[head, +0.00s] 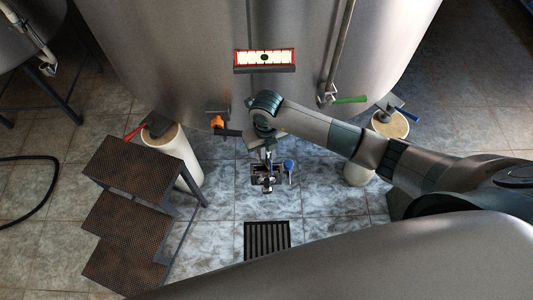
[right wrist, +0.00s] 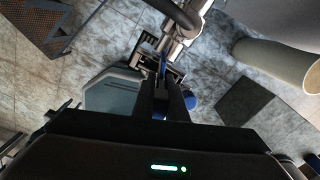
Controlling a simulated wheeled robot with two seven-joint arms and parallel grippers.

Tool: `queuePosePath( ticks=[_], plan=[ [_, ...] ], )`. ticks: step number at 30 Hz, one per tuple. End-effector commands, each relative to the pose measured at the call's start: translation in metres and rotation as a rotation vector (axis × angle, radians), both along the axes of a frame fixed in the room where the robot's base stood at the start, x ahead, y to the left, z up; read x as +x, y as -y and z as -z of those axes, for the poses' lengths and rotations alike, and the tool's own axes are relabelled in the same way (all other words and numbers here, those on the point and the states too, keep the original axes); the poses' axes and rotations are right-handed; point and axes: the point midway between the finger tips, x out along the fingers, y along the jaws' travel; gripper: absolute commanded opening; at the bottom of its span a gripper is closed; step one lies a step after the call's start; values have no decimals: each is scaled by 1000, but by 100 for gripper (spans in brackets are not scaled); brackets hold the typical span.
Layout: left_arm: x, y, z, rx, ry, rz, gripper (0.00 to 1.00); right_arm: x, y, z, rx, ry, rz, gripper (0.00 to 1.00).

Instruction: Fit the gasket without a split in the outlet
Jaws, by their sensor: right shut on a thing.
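My right gripper (head: 267,152) points down in front of the big steel tank, above a small dark tray (head: 257,181) on the floor. In the right wrist view its fingers (right wrist: 163,78) are shut on a thin blue thing (right wrist: 162,66). It may be a gasket, but the fingers hide most of it and I cannot tell whether it is split. A steel pipe fitting (right wrist: 180,38) is close beyond the fingertips; I cannot tell whether they touch. A round blue item (head: 289,165) is at the tray's right side. My left gripper is not in view.
Brown steps (head: 136,165) and a pale tank leg (head: 180,160) stand left. A floor drain (head: 267,238) lies in front; tiles around it are clear.

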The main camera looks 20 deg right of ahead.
Motion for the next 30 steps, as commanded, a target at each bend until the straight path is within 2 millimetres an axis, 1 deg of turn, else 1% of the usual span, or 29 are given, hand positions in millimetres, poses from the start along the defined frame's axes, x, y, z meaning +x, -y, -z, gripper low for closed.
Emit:
queuePosePath(
  ticks=[1,4,11,19,20,21,22,30],
  plan=[
    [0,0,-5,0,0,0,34,0,0,3,0,-1,1,0],
    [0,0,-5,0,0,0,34,0,0,9,0,1,0,0],
    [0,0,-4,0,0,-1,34,0,0,10,0,2,0,0],
    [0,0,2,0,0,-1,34,0,0,17,0,2,0,0],
    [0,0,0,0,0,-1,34,0,0,15,0,2,0,19],
    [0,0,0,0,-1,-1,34,0,0,15,0,2,0,29],
    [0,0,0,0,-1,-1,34,0,0,15,0,2,0,31],
    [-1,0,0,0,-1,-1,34,0,0,15,0,2,0,31]
  ],
)
